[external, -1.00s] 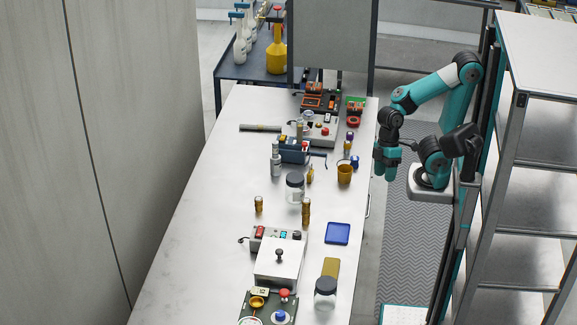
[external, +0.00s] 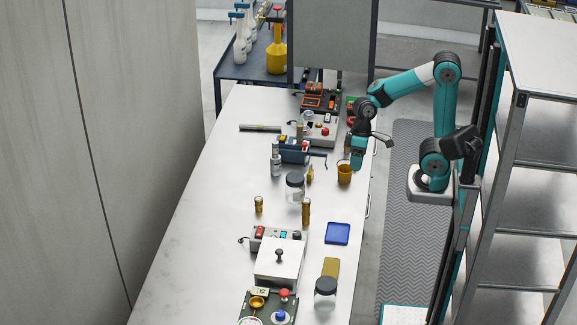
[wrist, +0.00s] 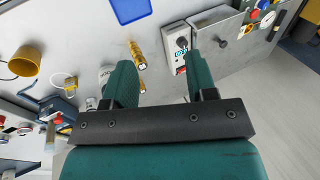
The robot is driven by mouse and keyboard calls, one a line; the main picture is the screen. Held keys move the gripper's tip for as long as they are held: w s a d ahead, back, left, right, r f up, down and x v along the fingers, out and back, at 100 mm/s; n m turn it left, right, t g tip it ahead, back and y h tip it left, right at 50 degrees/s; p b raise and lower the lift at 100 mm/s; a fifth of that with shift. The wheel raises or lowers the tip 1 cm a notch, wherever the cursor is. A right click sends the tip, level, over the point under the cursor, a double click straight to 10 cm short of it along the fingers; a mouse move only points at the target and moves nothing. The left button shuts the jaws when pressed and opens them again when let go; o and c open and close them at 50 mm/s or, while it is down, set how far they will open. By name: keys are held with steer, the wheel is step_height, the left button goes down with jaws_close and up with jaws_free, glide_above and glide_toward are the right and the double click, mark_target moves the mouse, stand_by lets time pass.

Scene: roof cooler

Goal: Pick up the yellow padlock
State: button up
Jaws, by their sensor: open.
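The yellow padlock (external: 310,174) appears as a small yellow shape on the white bench, between the lidded jar and the amber cup. It is too small in the external view to make out its parts. In the wrist view a small yellow body with a pale loop, which looks like the padlock (wrist: 71,82), lies left of my left finger. My gripper (external: 357,160) is open and empty, near the bench's right edge by the amber cup, to the right of the padlock and apart from it. Its two teal fingers (wrist: 160,78) show spread in the wrist view.
The amber cup (external: 344,174) stands close to my gripper. The lidded jar (external: 295,187), a blue toolbox (external: 293,151) and brass cylinders (external: 306,211) stand around the padlock. A blue tray (external: 338,234) lies nearer the front. The bench's left side is clear.

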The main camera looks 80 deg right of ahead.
steer(key=w+d+f+m+t, duration=0.1)
steer(key=w+d+f+m, duration=0.2)
steer(key=w+d+m, duration=0.8)
steer(key=m+t+b, duration=0.1)
steer(key=m+b, duration=0.1)
steer(key=m, duration=0.6)
glide_toward(310, 172)
steer(key=shift+m, duration=0.5)
steer(key=shift+d+p+x, duration=0.15)
steer(key=shift+p+x, duration=0.6)
steer(key=shift+x, duration=1.45)
steer(key=shift+d+p+x, duration=0.15)
steer(key=shift+p+x, duration=0.6)
steer(key=shift+x, duration=1.45)
steer(key=shift+f, duration=0.15)
jaws_close()
